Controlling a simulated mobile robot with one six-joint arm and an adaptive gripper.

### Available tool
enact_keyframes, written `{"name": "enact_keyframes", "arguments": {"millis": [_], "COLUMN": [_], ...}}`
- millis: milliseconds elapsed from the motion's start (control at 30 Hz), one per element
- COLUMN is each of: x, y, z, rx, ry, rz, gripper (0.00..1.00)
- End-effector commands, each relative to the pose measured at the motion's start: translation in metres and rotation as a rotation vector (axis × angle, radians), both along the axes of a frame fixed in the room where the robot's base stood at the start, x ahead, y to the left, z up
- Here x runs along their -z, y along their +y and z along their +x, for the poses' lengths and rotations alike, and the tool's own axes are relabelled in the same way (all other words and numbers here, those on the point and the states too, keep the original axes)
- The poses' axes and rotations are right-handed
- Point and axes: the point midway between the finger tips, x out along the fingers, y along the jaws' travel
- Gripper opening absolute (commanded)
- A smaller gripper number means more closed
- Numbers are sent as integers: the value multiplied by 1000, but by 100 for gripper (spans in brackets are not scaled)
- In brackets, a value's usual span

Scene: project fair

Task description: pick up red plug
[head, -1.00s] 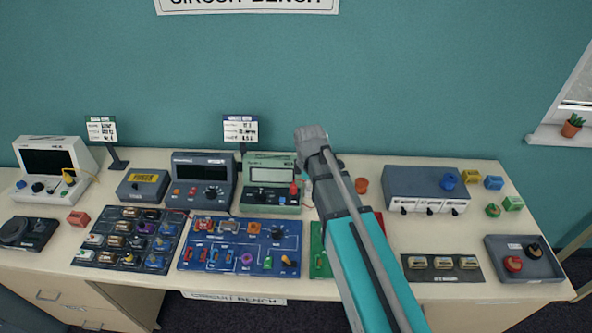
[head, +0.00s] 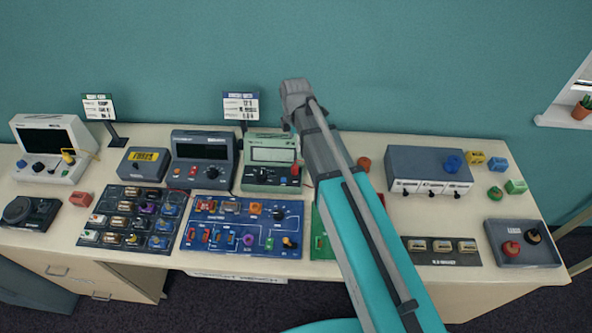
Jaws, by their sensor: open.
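A red plug-like piece (head: 511,248) stands in the dark grey tray (head: 540,256) at the front right of the bench, beside a black one (head: 533,236). Another small red piece (head: 295,171) is at the right side of the green-grey meter (head: 262,176); I cannot tell which one is the red plug. My gripper (head: 294,90) is raised, in front of the teal wall in the picture, above and behind the meter. It is open, with nothing seen in it, and is apart from both red pieces. My arm hides part of the bench's middle.
The bench (head: 400,265) is crowded at left and centre with a monitor (head: 52,147), a component board (head: 130,217) and a blue circuit board (head: 245,226). A grey box (head: 428,170) and several small coloured pieces are at right. Bare bench lies around the tray.

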Motion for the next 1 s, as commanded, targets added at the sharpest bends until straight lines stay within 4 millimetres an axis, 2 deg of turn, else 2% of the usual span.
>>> {"name": "enact_keyframes", "arguments": {"millis": [1000], "x": [73], "y": [-1], "z": [0], "rx": [3], "ry": [0], "rz": [0], "gripper": [78]}}
